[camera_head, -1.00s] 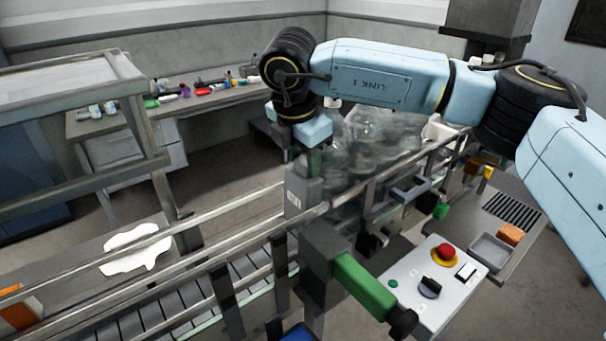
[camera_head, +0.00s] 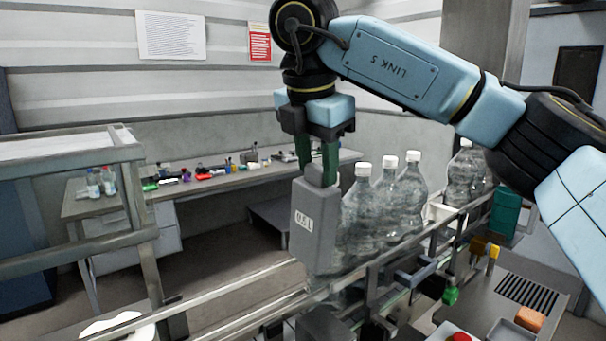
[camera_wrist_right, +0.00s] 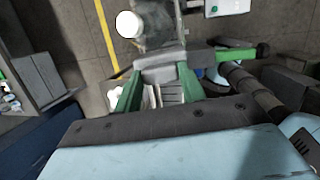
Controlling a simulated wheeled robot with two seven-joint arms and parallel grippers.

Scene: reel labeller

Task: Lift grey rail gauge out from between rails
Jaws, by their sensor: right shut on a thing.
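The grey rail gauge (camera_head: 313,226), a block with a number label on its face, hangs upright from my right gripper (camera_head: 318,168). The green fingers are shut on its top. In the head view its lower end is just above or level with the rails (camera_head: 230,305); I cannot tell whether it is fully clear of them. In the right wrist view the gauge (camera_wrist_right: 178,66) lies between the green fingers (camera_wrist_right: 157,92). My left gripper is not in view.
Clear bottles with white caps (camera_head: 397,200) stand on the conveyor right behind and beside the gauge. A panel with a red button (camera_head: 459,337) is at the lower right. A workbench (camera_head: 110,205) with small items stands at the back left.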

